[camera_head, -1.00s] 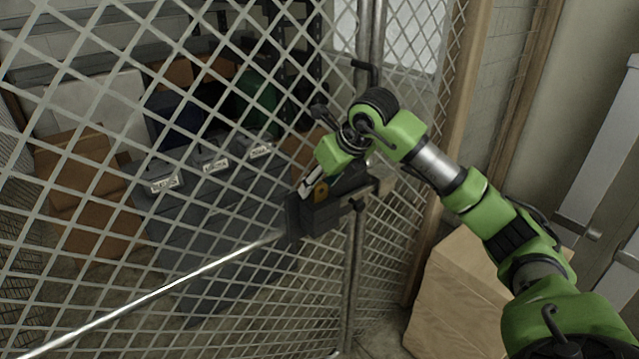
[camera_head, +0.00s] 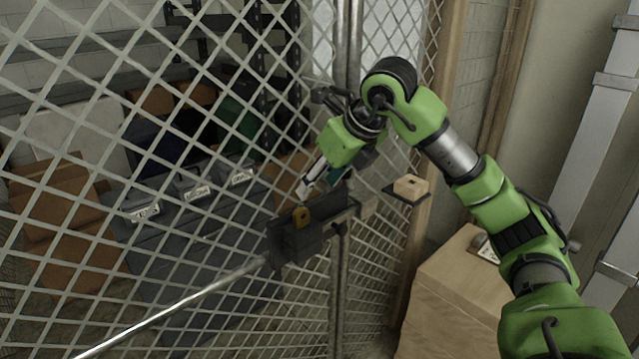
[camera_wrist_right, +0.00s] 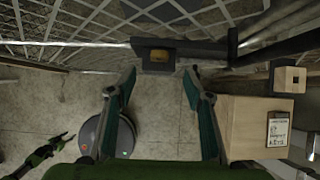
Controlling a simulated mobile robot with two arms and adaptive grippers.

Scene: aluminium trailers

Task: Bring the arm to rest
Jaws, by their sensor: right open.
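My right arm (camera_head: 455,155) is green and reaches in from the right in the head view. Its gripper (camera_head: 320,180) is above the dark lock box on the mesh gate, apart from it. The lock box (camera_head: 300,243) carries a small brass-coloured piece (camera_head: 301,216) and a long metal bar to the left. In the right wrist view, the right gripper (camera_wrist_right: 158,75) has its two teal fingers spread, with nothing between them. The lock box (camera_wrist_right: 158,66) lies beyond the fingertips there. A dark gripper on a green arm, apparently my left (camera_wrist_right: 62,140), shows small at lower left; its jaws are unclear.
The mesh gate (camera_head: 80,240) stands close on the left, with grey bins (camera_head: 190,245) and brown boxes (camera_head: 55,205) behind it. A small wooden block (camera_head: 411,186) sits on a dark bracket right of the gripper. A wooden crate (camera_head: 450,305) stands below my arm.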

